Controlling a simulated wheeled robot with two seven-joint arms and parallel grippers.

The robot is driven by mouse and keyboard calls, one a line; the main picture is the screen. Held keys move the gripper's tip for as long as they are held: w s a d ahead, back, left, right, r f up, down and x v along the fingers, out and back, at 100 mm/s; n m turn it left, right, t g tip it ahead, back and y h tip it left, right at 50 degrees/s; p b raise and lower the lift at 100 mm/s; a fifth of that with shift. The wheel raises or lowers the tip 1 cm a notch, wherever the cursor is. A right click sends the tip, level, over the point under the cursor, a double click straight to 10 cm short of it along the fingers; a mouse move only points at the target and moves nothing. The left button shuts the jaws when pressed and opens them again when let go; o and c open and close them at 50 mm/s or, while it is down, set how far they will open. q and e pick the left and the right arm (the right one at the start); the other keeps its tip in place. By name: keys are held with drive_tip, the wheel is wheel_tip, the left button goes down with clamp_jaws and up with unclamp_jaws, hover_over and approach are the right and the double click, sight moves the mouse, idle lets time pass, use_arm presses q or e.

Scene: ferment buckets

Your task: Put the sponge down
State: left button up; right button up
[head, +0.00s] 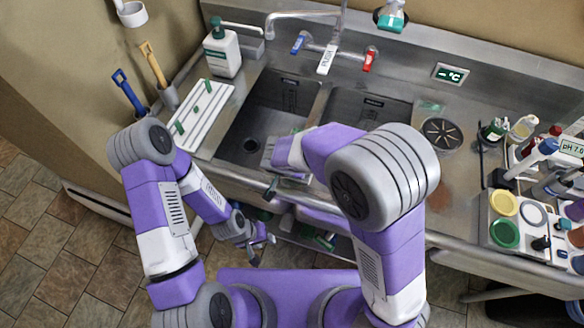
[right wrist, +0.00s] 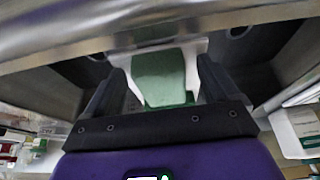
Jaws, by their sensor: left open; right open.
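A green block that looks like the sponge (right wrist: 160,78) shows in the right wrist view, between and beyond the two dark fingers of my right gripper (right wrist: 165,85). The fingers are apart, with a gap visible on each side of the block. A pale surface lies behind and around it; I cannot tell exactly what it rests on. My left gripper (head: 258,247) is open and empty, low in front of the counter.
The counter's metal edge (right wrist: 150,45) passes close above my right gripper. The double sink (head: 250,138) holds a faucet (head: 300,14) behind it. A white ribbed board (head: 203,117) and a soap bottle (head: 222,52) stand left. Bottles and lidded jars (head: 504,233) crowd the right end.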

drive_tip(key=shift+r, duration=0.2)
drive_tip(key=p+v, duration=0.2)
drive_tip(key=v, duration=1)
